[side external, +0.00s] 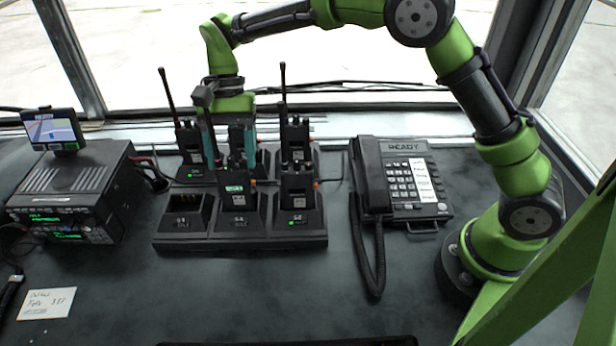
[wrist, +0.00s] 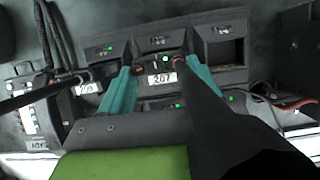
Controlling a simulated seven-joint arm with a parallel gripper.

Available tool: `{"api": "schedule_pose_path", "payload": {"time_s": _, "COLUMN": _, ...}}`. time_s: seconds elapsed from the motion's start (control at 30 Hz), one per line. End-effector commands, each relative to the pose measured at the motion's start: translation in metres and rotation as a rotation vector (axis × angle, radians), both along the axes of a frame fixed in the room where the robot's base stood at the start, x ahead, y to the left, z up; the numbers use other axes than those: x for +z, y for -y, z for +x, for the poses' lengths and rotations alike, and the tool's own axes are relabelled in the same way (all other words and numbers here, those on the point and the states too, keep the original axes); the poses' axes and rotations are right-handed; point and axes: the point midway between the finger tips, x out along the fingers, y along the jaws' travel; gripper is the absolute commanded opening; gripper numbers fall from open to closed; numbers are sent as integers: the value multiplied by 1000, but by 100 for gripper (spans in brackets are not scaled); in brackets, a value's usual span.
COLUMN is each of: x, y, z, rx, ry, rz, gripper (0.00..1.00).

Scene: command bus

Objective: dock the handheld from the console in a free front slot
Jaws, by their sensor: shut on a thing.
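My gripper (side external: 229,158) is shut on a dark handheld (side external: 237,178) with a lit green screen. Its teal fingers close on the handheld's sides, and it is upright at the front middle slot of the black charging dock (side external: 168,243). I cannot tell whether its base is fully seated. In the wrist view, the held handheld (wrist: 159,79) has a 207 label and sits between the teal fingers (wrist: 160,85). The front left slot (side external: 189,208) is empty; it also shows in the wrist view (wrist: 225,50). Another handheld (side external: 297,187) stands in the front right slot.
The back row holds handhelds, including one at left (side external: 190,142) and one at right (side external: 297,140), with tall antennas nearby. A desk phone (side external: 400,185) stands right of the dock. A radio console (side external: 75,185) stands at left, and a paper note (side external: 47,303) lies in front.

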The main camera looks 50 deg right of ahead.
Motion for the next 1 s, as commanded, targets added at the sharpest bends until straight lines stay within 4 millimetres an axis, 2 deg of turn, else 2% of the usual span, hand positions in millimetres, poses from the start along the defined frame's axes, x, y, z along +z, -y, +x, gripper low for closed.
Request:
{"api": "schedule_pose_path", "payload": {"time_s": 0.43, "x": -10, "y": 0, "z": 0, "rx": -1, "ry": 0, "rz": 0, "gripper": 5}}
{"api": "schedule_pose_path", "payload": {"time_s": 0.87, "x": -13, "y": 0, "z": 0, "rx": 0, "ry": 0, "rz": 0, "gripper": 5}}
{"api": "schedule_pose_path", "payload": {"time_s": 0.9, "x": -13, "y": 0, "z": 0, "rx": 0, "ry": 0, "rz": 0, "gripper": 65}}
{"api": "schedule_pose_path", "payload": {"time_s": 1.0, "x": -13, "y": 0, "z": 0, "rx": 1, "ry": 0, "rz": 0, "gripper": 80}}
